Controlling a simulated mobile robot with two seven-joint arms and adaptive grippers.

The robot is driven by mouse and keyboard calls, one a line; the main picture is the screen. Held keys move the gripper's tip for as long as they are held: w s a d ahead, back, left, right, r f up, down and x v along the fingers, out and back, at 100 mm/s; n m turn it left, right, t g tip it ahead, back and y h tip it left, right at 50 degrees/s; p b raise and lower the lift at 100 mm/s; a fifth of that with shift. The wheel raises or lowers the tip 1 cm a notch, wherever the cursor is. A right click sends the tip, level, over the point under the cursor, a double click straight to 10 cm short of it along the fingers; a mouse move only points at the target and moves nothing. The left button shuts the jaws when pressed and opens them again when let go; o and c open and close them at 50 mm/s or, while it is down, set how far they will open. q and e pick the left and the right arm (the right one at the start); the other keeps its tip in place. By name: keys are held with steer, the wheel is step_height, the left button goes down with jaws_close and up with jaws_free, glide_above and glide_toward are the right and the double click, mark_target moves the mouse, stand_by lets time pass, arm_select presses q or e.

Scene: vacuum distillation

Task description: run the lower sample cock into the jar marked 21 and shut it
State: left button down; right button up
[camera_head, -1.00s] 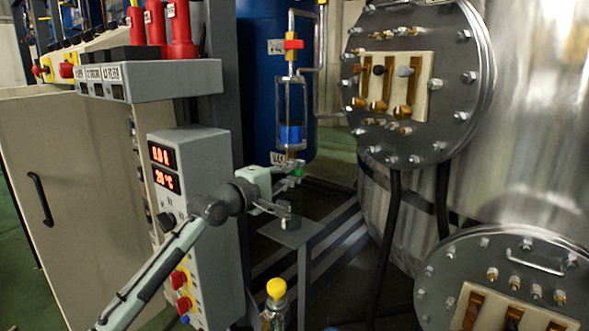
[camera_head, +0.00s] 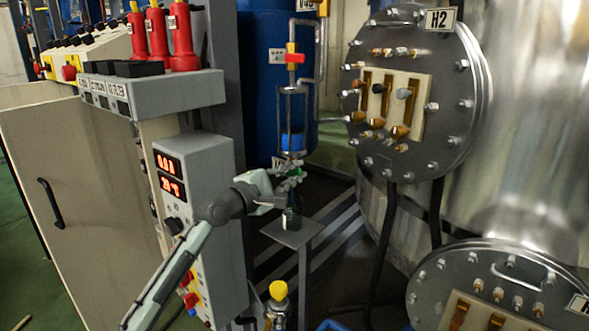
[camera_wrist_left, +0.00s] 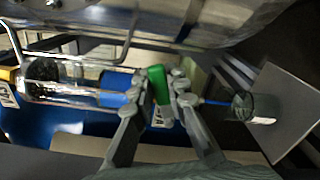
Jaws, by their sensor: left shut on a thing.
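The lower sample cock has a green handle (camera_head: 296,172), also seen in the left wrist view (camera_wrist_left: 157,82). My left gripper (camera_head: 290,178) is shut on this handle; in the wrist view its fingertips (camera_wrist_left: 166,86) sit on either side of it. Above the cock is a glass sample vessel (camera_head: 291,108) with blue liquid (camera_head: 292,140) in its lower part. A thin blue stream (camera_wrist_left: 213,102) runs from below the cock to the open jar (camera_wrist_left: 256,107). The jar (camera_head: 291,218) stands upright under the cock; its pale label is too small to read. My right gripper is not in view.
The jar stands on a small grey metal stand (camera_head: 288,235). A red-handled upper cock (camera_head: 291,57) is above the vessel. A control box (camera_head: 196,165) is close on the left, a steel tank flange (camera_head: 400,150) on the right. A yellow-topped item (camera_head: 278,290) is below.

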arm_select(q)
steer(key=c, duration=1.5)
jaws_free()
